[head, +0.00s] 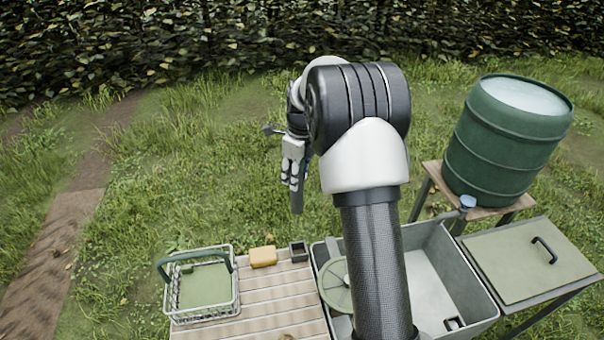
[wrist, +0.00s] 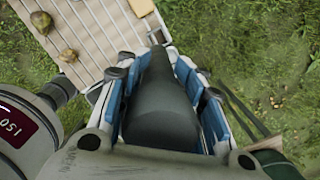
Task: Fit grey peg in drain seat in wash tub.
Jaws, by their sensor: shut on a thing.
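My gripper (head: 294,172) is raised above the grass behind the work tables. In the wrist view its blue-padded fingers (wrist: 172,95) are shut on the grey peg (wrist: 160,108), a dark tapered piece. In the head view the peg (head: 297,198) hangs down from the fingers, narrow end low. The grey wash tub (head: 468,268) is at lower right, partly hidden by my arm. The drain seat (head: 453,323), a small dark square fitting, is on the tub floor near its front right corner. The peg is well apart from it.
A slatted table (head: 275,300) holds a wire basket (head: 236,290), a yellow sponge (head: 263,256) and a small dark box (head: 298,251). A round green disc (head: 337,285) is at the tub's left. A green barrel (head: 508,145) with a tap stands behind; a lidded panel (head: 530,262) lies right.

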